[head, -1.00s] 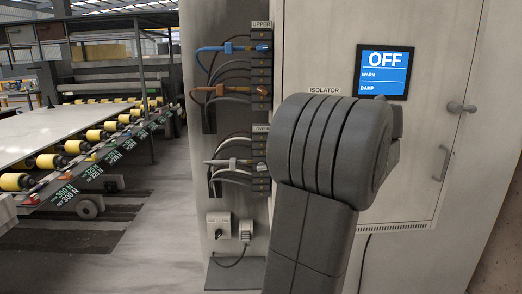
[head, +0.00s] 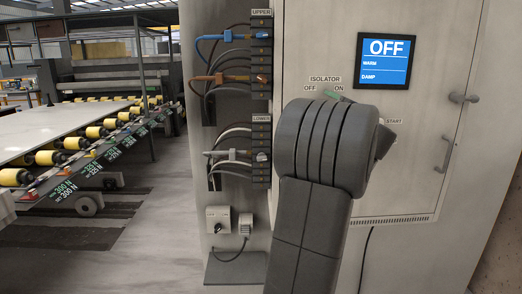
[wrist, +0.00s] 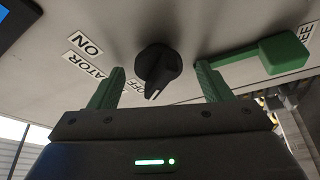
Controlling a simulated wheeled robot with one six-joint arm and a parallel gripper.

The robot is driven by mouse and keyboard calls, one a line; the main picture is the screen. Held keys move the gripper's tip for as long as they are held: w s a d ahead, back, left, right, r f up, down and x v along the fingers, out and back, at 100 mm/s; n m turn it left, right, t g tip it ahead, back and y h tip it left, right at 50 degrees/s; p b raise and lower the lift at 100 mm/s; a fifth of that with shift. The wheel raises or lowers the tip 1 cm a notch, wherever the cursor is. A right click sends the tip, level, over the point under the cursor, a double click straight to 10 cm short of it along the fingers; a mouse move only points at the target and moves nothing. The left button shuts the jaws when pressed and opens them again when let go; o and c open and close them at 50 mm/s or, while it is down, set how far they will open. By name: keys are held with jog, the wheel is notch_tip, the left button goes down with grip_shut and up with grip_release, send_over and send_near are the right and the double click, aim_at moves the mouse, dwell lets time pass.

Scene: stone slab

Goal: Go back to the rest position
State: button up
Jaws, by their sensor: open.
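My gripper (wrist: 158,88) shows in the wrist view with its two green fingers spread apart and nothing between them in its grip. A black knob (wrist: 158,68) on the panel appears beyond the gap between the fingers, apart from them as far as I can tell. Its white pointer mark faces down in that view. In the head view my grey arm stands in front of the cabinet (head: 455,25) and hides part of it. A small green piece (head: 333,95) shows above the arm, between the OFF and ON labels; I cannot tell what it belongs to.
A green lever (wrist: 262,56) sticks out from the panel close to the right finger. The screen (head: 384,61) reads OFF, WARM, DAMP. Cables plug into the upper strip (head: 261,55) and lower strip (head: 261,140) left of my arm. A roller conveyor (head: 75,147) stands farther left, with open floor between.

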jog(key=m+t, duration=0.1)
jog(key=m, duration=0.3)
jog(key=shift+r+t, duration=0.1)
jog(key=shift+t, duration=0.2)
jog(key=shift+h, duration=0.4)
